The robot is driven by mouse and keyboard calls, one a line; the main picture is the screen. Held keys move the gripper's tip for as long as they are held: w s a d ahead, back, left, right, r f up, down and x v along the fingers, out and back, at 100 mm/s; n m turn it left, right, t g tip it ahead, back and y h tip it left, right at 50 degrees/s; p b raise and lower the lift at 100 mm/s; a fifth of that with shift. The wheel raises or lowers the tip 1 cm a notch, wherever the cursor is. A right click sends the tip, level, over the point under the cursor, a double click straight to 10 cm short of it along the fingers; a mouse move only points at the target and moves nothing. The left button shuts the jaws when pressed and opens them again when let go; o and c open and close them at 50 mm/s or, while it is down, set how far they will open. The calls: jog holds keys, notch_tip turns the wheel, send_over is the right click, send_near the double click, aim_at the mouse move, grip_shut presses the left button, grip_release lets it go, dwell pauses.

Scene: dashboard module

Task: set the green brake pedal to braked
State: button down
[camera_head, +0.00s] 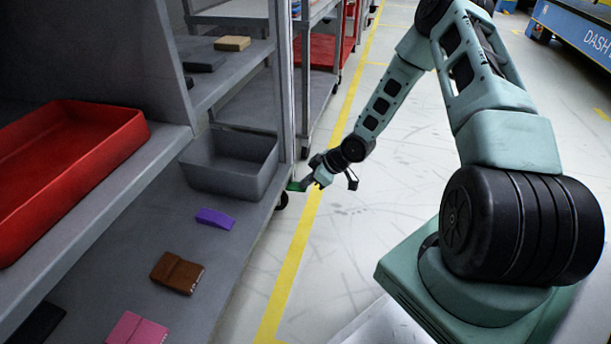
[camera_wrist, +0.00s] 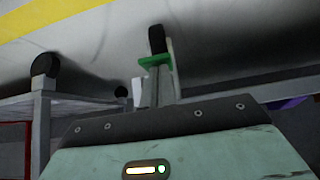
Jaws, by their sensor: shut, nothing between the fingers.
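The green brake pedal (camera_head: 296,186) is a small piece low at the near corner post of the grey shelf cart, beside a black caster wheel (camera_head: 282,201). In the wrist view the green pedal (camera_wrist: 155,62) stands out across the post, next to the dark wheel (camera_wrist: 157,38). My gripper (camera_head: 306,183) is shut and empty, low beside the pedal on its right. I cannot tell whether it touches the pedal. The fingertips are hard to make out in the wrist view. Whether the pedal is up or down is too small to tell.
The grey cart's shelves hold a red tray (camera_head: 75,150), a grey bin (camera_head: 230,180), and purple (camera_head: 215,218), brown (camera_head: 177,273) and pink (camera_head: 136,329) blocks. A yellow floor line (camera_head: 290,272) runs beside the cart. The floor to its right is mostly clear.

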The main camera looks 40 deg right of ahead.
jog(key=shift+s+d+f+t+y+p, duration=0.1)
jog(key=shift+s+f+t+y+p, duration=0.1)
jog(key=shift+f+p, duration=0.25)
jog(key=shift+s+d+f+t+y+p, duration=0.1)
jog(key=shift+f+t+p, duration=0.1)
jog(key=shift+f+p, duration=0.2)
jog(key=shift+r, duration=0.1)
jog(key=shift+r+p, duration=0.75)
jog(key=shift+p, duration=0.2)
